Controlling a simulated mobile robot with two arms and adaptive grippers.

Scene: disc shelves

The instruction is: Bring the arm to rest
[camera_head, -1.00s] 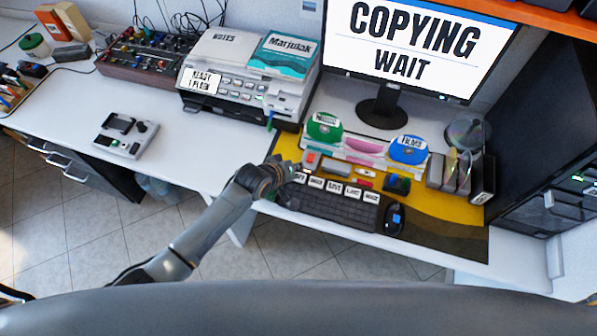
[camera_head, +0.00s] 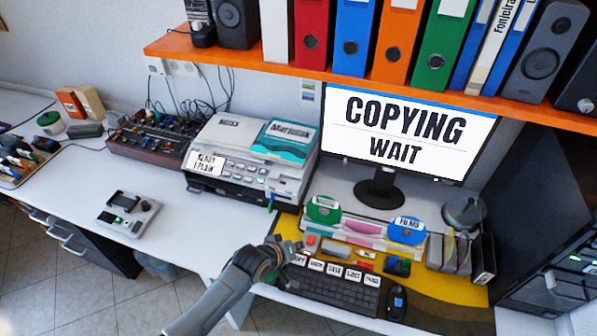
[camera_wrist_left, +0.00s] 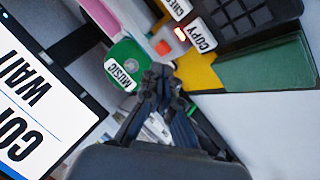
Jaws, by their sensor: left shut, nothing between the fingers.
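My left arm comes in from below in the head view. Beyond the fingertips lie the green music disc (camera_wrist_left: 127,64) and a key labelled COPY (camera_wrist_left: 201,36). Whether the fingers touch anything below cannot be told. My right gripper is in neither view.
The monitor (camera_head: 405,135) reads "COPYING WAIT". A blue films disc (camera_head: 407,230) stands behind the keyboard, and a mouse (camera_head: 396,302) lies to its right. A printer (camera_head: 235,165) and a small grey device (camera_head: 127,214) stand to the left. An orange shelf (camera_head: 260,60) with binders hangs above. White desk between device and mat is clear.

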